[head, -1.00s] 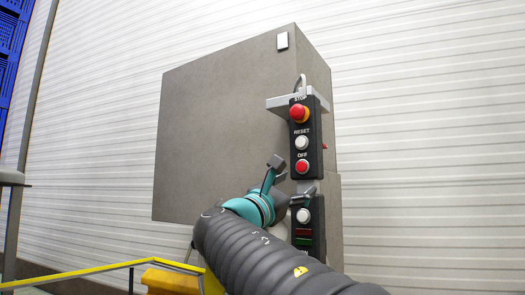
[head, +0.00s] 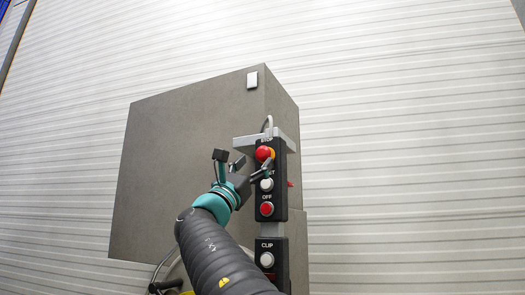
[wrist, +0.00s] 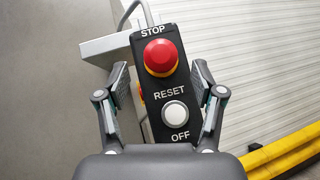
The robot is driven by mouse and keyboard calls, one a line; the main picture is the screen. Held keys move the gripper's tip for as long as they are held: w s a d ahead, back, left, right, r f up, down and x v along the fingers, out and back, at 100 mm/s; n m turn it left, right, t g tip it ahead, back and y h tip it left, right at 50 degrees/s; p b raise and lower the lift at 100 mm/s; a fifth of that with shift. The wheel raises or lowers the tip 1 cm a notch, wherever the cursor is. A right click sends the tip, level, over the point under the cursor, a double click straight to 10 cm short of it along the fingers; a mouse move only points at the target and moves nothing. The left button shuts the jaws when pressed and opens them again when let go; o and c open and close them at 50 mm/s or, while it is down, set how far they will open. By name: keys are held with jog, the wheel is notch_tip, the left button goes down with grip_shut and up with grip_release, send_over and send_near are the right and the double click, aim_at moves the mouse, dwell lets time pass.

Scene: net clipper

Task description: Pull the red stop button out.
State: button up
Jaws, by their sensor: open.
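The red stop button (head: 264,153) is a mushroom head on a yellow collar at the top of a black control panel (head: 278,208). In the wrist view the red stop button (wrist: 161,57) sits upper middle, under the word STOP. My gripper (head: 243,160) is open and empty, just left of and in front of the panel. In the wrist view the fingers of my gripper (wrist: 160,75) stand apart on either side of the panel, with their tips a little below the button's level in the picture. I see no finger touching the button.
A white RESET button (wrist: 175,114) sits below the stop button, and a red OFF button (head: 267,208) is lower. A CLIP panel (head: 268,262) hangs beneath. A grey cabinet (head: 185,170) stands behind. A yellow rail (wrist: 280,153) shows at lower right in the wrist view.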

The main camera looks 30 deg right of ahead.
aim_at(261, 156)
jog(key=shift+p+x, duration=0.65)
jog(key=shift+x, duration=1.65)
